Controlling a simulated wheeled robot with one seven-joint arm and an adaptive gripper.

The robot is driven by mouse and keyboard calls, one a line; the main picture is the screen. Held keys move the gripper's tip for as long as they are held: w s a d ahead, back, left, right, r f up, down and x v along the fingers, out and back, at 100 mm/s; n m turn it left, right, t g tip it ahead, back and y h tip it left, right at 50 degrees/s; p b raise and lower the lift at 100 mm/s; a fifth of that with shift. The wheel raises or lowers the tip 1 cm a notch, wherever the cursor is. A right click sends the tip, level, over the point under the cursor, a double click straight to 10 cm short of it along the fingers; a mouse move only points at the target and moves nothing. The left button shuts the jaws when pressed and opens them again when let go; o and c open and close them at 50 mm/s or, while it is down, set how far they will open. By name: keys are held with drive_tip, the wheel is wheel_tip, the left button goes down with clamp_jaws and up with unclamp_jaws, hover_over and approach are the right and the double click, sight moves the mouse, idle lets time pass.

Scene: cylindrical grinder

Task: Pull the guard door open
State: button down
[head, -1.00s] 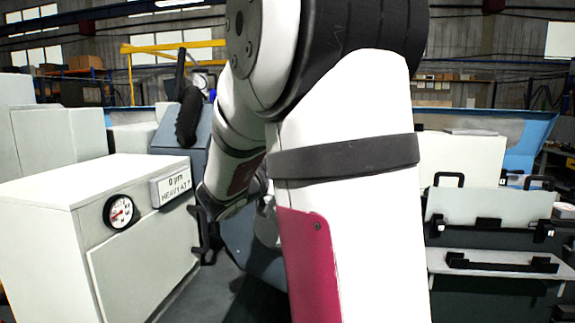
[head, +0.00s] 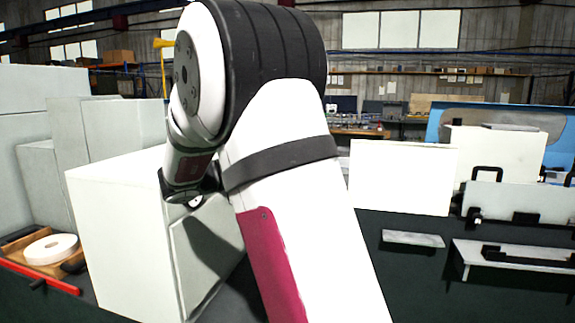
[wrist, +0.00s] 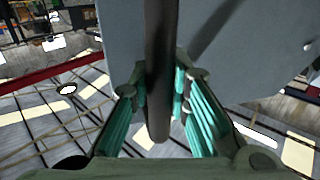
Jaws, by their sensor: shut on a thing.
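In the wrist view, the teal fingers of my gripper (wrist: 160,105) are closed around a dark, round bar handle (wrist: 159,65). The handle's lower end sticks out between the fingers. Behind it is a flat grey panel, the guard door (wrist: 235,45), which fills much of the upper picture. In the head view, a tilted grey panel (head: 205,252), seemingly the same door, stands beside a white box-shaped housing. My gripper (head: 192,198) is near its top edge, partly hidden by my arm. The handle and the door's hinge side cannot be made out there.
The white housing (head: 120,235) is left of the door. A wooden tray (head: 25,245) with a white wheel (head: 50,249) lies at the far left, by a red bar (head: 40,279). Pale panels with black handles (head: 520,205) stand at right. My arm blocks the middle.

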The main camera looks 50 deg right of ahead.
drive_tip(key=shift+s, duration=0.1)
drive_tip(key=c, duration=1.5)
unclamp_jaws()
drive_tip(key=shift+a, duration=0.1)
drive_tip(key=shift+a, duration=0.45)
drive_tip(key=a, duration=0.3)
drive_tip(key=w+a, duration=0.1)
drive_tip(key=a, duration=0.3)
drive_tip(key=w+a, duration=0.1)
drive_tip(key=a, duration=0.2)
drive_tip(key=shift+w+a, duration=0.2)
drive_tip(key=shift+a, duration=0.2)
